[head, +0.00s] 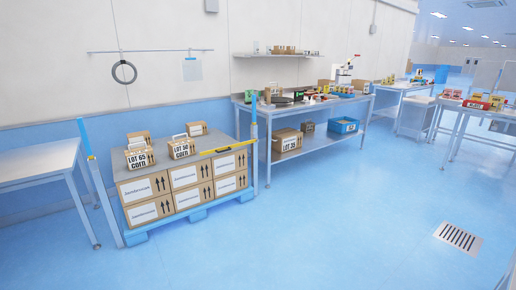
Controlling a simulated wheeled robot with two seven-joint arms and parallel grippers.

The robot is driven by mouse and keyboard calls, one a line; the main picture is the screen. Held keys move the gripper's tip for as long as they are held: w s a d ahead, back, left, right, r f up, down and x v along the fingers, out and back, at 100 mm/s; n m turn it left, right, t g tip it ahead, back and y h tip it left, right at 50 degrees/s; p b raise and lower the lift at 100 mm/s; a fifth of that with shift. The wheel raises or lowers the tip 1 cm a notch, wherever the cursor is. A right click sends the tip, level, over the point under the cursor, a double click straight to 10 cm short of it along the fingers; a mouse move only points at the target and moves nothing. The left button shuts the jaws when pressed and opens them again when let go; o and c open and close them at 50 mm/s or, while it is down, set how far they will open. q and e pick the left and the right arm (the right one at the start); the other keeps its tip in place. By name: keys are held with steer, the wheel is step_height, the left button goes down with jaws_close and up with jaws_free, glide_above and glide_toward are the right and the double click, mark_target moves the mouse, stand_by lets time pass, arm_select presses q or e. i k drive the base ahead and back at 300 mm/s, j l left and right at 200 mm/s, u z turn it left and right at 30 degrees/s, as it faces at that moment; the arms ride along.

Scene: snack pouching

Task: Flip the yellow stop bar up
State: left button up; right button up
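The yellow stop bar (230,148) shows as a thin, nearly level yellow strip at the upper front right of the stacked boxes. Its right end meets the right blue-topped post (254,128). A small yellow piece (91,157) sits on the left blue-topped post (83,135); I cannot tell whether it belongs to the bar. The posts stand either side of a blue pallet (137,238) loaded with brown cartons (185,177). Neither of my grippers is in view.
Small lot-labelled cartons (139,157) stand on the stack. A steel table (37,163) is close on the left. A workbench (330,103) with goods stands right of the pallet. Open blue floor (320,220) lies in front, with a drain grate (458,237) at right.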

mark_target(227, 148)
steer(key=i, duration=1.05)
steer(key=i+u, duration=0.1)
steer(key=i, duration=1)
steer(key=i+l, duration=0.2)
steer(key=i, duration=0.85)
steer(key=i+l+u, duration=0.1)
steer(key=i, duration=0.95)
steer(key=u, duration=1.85)
steer(key=z, duration=0.45)
steer(key=i+l+z, duration=0.1)
steer(key=z, duration=0.8)
steer(key=i+j+z, duration=0.15)
steer(key=k+l, duration=0.05)
